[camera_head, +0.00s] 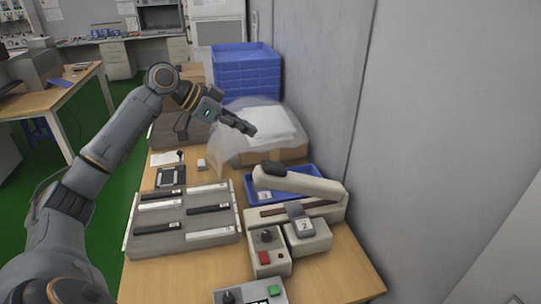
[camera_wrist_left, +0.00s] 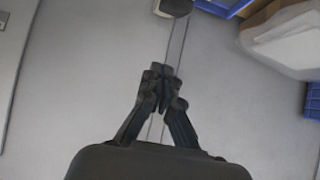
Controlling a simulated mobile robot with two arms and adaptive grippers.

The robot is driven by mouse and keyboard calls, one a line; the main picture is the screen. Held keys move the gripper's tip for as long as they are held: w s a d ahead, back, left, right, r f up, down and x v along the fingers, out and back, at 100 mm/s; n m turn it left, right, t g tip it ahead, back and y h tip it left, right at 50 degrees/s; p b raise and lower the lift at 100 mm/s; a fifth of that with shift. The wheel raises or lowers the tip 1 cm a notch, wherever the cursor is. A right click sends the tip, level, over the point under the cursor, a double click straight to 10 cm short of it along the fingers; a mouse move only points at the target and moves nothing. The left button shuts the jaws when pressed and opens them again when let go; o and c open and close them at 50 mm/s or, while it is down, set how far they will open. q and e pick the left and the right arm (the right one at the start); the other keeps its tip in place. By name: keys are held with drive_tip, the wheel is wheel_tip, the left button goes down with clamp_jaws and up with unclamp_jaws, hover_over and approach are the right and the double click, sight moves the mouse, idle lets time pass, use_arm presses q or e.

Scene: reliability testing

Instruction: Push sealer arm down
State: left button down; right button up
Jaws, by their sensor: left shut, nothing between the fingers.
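The sealer has a cream base (camera_head: 330,213) on the right of the wooden table in the head view. Its cream sealer arm (camera_head: 305,183) is raised and slants above the base, with a dark grip (camera_head: 273,168) at its left end. A gap shows between arm and base. My left gripper (camera_head: 249,129) is beyond the sealer, up and left of the dark grip, and apart from it in the picture. Its fingers are closed together with nothing between them, as the left wrist view (camera_wrist_left: 165,78) also shows. My right gripper is not in view.
A grey rack (camera_head: 150,244) with black and white strips stands left of the sealer. A blue tray (camera_head: 312,170) is behind the sealer arm. A plastic-wrapped box (camera_head: 272,155) and blue crates (camera_head: 245,75) stand farther back. A grey wall (camera_head: 440,120) bounds the right.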

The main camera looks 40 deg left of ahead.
use_arm(q)
drive_tip(key=p, duration=0.4)
hover_over(271, 164)
drive_tip(key=d, duration=0.1)
drive_tip(key=f, duration=0.4)
drive_tip(key=w+f, duration=0.1)
drive_tip(key=f, duration=0.1)
drive_tip(key=shift+d, duration=0.15)
drive_tip(key=f, duration=0.2)
drive_tip(key=shift+s+a+f, duration=0.3)
drive_tip(key=shift+s+a, duration=0.05)
drive_tip(key=shift+s+a+f, duration=0.25)
drive_tip(key=shift+s+f, duration=0.1)
drive_tip(key=shift+f, duration=0.4)
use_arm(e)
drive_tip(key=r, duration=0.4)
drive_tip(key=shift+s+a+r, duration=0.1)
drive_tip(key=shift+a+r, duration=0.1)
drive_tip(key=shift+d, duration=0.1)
